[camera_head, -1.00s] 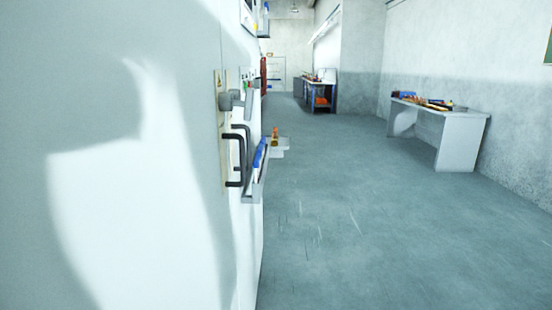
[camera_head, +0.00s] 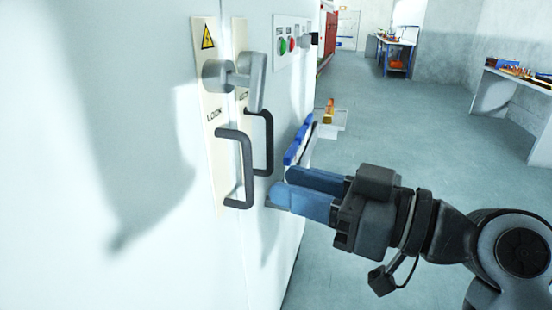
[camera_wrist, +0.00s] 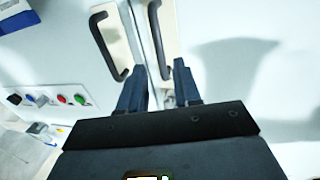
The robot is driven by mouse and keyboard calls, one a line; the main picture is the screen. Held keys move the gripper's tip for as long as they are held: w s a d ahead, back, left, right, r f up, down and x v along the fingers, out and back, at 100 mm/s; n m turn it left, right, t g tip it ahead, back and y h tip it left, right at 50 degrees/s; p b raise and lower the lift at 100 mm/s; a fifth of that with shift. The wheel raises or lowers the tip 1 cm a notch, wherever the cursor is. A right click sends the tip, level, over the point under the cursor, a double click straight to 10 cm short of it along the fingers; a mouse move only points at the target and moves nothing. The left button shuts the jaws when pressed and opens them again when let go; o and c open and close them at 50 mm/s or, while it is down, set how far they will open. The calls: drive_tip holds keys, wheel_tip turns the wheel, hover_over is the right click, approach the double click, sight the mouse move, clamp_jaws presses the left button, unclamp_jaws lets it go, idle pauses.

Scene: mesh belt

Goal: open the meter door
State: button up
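The white cabinet has two door panels, the near one (camera_head: 110,130) and the far one (camera_head: 275,100), with a seam between them. Each has a dark bar handle: the near handle (camera_head: 247,170) and the far handle (camera_head: 268,145). Above them a grey lock lever (camera_head: 256,82) spans the two cream plates marked LOCK. My gripper (camera_head: 281,187) is open and empty, to the right of the handles. In the wrist view, the near handle (camera_wrist: 154,30) lines up with the gap between my fingertips (camera_wrist: 160,68), and the far handle (camera_wrist: 97,35) is left of them. Contact is not visible.
A button panel (camera_head: 292,42) is on the cabinet's right part. A ledge (camera_head: 330,118) with small items juts out behind my gripper. Workbenches (camera_head: 515,85) stand farther back. The floor (camera_head: 420,120) between is clear.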

sight(250, 198)
drive_tip(key=shift+p+x, duration=0.6)
drive_tip(key=shift+x, duration=3.2)
clamp_jaws()
